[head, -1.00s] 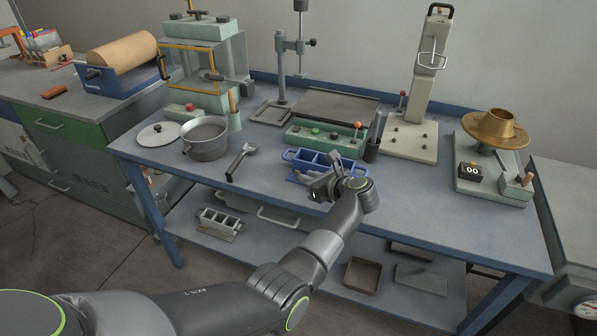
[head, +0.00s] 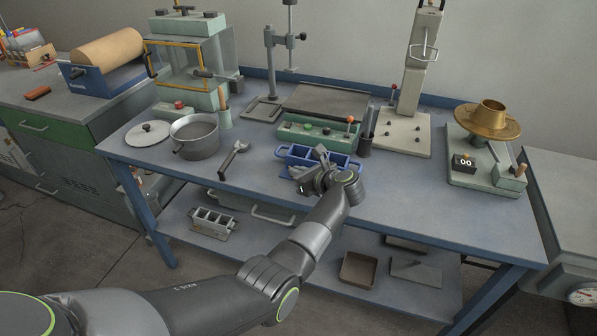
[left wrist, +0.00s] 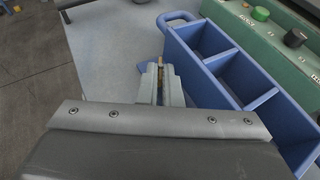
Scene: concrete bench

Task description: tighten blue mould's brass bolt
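The blue mould (head: 345,164), a long open block with several compartments and end handles, sits near the bench's front edge, in front of the green control box. It also shows in the left wrist view (left wrist: 262,103), running down the right side. My left gripper (head: 312,168) is at the mould's front side, partly covering it in the head view. The bolt is hidden in the head view. My right gripper is out of view.
A dark cup (head: 365,145) is behind right. The bench (head: 420,190) is clear to the right.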

